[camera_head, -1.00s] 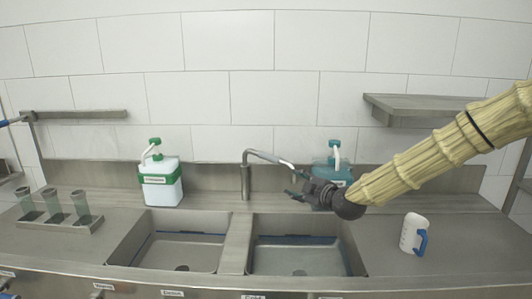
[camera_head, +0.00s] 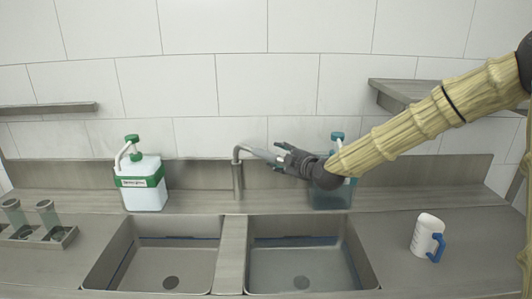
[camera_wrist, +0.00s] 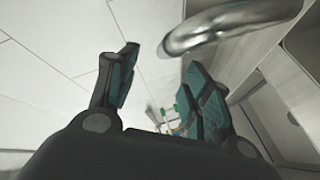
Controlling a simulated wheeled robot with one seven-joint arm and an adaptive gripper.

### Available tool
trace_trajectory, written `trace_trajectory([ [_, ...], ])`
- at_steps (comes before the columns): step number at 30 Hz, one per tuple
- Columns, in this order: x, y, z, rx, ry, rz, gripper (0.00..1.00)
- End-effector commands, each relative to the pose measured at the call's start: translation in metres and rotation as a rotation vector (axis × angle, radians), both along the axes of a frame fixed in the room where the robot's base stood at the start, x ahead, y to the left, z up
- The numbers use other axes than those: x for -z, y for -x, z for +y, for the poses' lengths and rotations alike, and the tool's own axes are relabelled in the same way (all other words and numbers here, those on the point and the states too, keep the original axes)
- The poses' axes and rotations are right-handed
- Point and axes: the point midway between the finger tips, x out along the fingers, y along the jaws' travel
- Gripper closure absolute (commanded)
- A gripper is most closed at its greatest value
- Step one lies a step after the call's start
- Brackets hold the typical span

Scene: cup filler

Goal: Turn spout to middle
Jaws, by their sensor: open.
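The metal spout (camera_head: 257,153) tops an upright faucet post (camera_head: 237,182) behind the two sinks. It points to the right, over the side of the right basin (camera_head: 300,262). My gripper (camera_head: 278,154) is open beside the spout's outer end, at about its height, and overlaps it in the head view. In the wrist view the shiny curved spout (camera_wrist: 225,32) crosses the upper right, above and beyond the right finger. The open fingers (camera_wrist: 164,62) have nothing between them; whether one touches the spout I cannot tell.
A green-capped dispenser (camera_head: 143,192) stands left of the faucet. A teal-topped dispenser (camera_head: 335,196) stands close behind my gripper. A white jug with a blue handle (camera_head: 427,236) is on the right counter. Cups in a rack (camera_head: 47,240) stand at the left. The left basin (camera_head: 165,258) is empty.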

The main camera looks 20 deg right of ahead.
Motion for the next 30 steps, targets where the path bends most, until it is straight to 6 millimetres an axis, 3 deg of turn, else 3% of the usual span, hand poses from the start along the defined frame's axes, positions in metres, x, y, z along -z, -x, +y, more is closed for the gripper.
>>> trace_trajectory([
  [6,0.013,-0.035,0.007,-0.001,0.002,0.013,0.51],
  [18,0.02,-0.071,0.017,-0.001,0.002,0.012,0.51],
  [30,0.025,-0.088,0.021,-0.001,0.001,0.013,0.51],
])
